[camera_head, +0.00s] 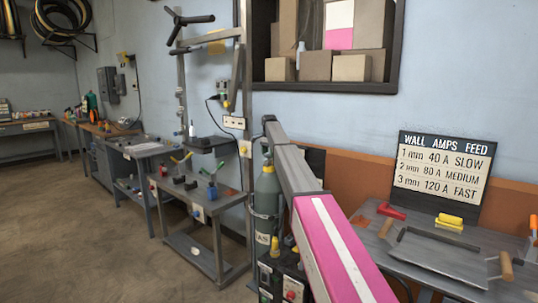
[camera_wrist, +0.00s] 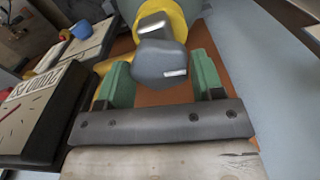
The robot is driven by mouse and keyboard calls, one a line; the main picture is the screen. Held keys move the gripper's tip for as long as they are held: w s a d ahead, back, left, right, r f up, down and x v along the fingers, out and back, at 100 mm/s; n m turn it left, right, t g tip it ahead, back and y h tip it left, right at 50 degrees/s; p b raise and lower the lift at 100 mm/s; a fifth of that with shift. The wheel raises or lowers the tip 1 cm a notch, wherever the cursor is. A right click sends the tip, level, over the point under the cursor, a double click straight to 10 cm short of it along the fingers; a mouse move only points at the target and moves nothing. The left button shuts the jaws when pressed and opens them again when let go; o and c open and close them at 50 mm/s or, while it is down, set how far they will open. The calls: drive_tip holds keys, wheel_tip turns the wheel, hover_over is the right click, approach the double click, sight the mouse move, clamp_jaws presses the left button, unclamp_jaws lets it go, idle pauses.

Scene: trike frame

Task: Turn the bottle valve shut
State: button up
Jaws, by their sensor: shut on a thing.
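The grey-green gas bottle (camera_head: 267,192) stands upright behind my arm in the head view. Its top is partly hidden by the arm. In the wrist view, the dark grey faceted valve knob (camera_wrist: 161,62) sits in front of a yellow collar (camera_wrist: 178,18). My gripper (camera_wrist: 161,82) has its two green finger pads on either side of the knob and is shut on it. My gripper's fingers are hidden in the head view. How far the valve is turned cannot be told.
A dark machine (camera_head: 285,276) with a red knob stands at the bottle's foot. A grey metal workbench (camera_head: 205,200) is to the left. At right, a table holds a tray (camera_head: 437,256) and a lettered sign (camera_head: 441,172). Open floor (camera_head: 110,245) lies at left.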

drive_tip(key=m, duration=0.4)
drive_tip(key=shift+m, duration=0.3)
drive_tip(key=m, duration=0.3)
drive_tip(key=shift+m, duration=0.3)
drive_tip(key=m, duration=0.4)
drive_tip(key=shift+m, duration=1.8)
drive_tip(key=o, duration=0.9)
wheel_tip(320, 180, up, 11)
drive_tip(key=shift+f, duration=0.1)
